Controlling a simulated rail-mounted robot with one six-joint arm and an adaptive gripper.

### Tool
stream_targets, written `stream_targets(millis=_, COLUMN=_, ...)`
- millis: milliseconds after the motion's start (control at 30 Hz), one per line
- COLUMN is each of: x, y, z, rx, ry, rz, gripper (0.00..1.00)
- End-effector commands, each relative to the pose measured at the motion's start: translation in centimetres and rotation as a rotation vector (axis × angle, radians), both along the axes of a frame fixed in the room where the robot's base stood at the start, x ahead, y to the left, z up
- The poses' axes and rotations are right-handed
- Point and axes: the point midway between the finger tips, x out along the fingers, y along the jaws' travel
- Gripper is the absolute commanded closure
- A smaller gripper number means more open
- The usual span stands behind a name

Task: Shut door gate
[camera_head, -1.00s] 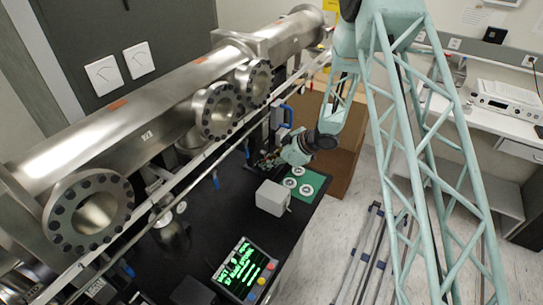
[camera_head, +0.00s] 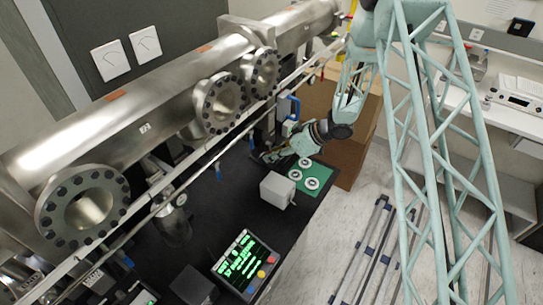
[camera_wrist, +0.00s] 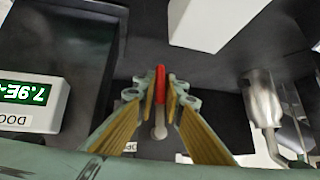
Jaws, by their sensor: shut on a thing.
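In the wrist view, a slim red-tipped lever (camera_wrist: 160,82) stands between the fingertips of my gripper (camera_wrist: 161,92). The fingers with yellow inner pads are closed in on it from both sides. A pale rod end shows below the red part. To the left is a white box with a green readout (camera_wrist: 25,93) and a label starting "DOO". In the head view, my gripper (camera_head: 268,156) is low over the black bench beneath the steel tube, and the lever cannot be made out there. The gate itself cannot be clearly seen.
A long steel vacuum tube (camera_head: 120,120) with round flanges and a thin rail runs above the black bench (camera_head: 215,185). A grey box (camera_head: 277,190), a green mat (camera_head: 318,172) with white rings and a control panel (camera_head: 245,262) are near. A metal cylinder (camera_wrist: 262,98) stands right.

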Motion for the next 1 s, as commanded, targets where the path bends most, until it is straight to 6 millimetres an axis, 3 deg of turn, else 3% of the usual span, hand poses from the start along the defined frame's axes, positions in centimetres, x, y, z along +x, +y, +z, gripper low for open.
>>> stream_targets(millis=67, x=-0.9, y=0.4, z=-0.3, rx=0.002, ry=0.011, rz=0.01, gripper=1.0)
stream_targets(millis=100, x=-0.9, y=0.4, z=-0.3, rx=0.002, ry=0.011, rz=0.01, gripper=0.89)
stream_targets(millis=233, x=-0.8, y=0.4, z=-0.3, rx=0.002, ry=0.01, rz=0.01, gripper=0.78)
stream_targets(millis=767, x=-0.4, y=-0.1, z=0.1, rx=0.001, ry=0.004, rz=0.004, gripper=0.78)
stream_targets(millis=1000, x=-0.6, y=-1.3, z=1.3, rx=0.0, ry=0.003, rz=0.003, gripper=0.78)
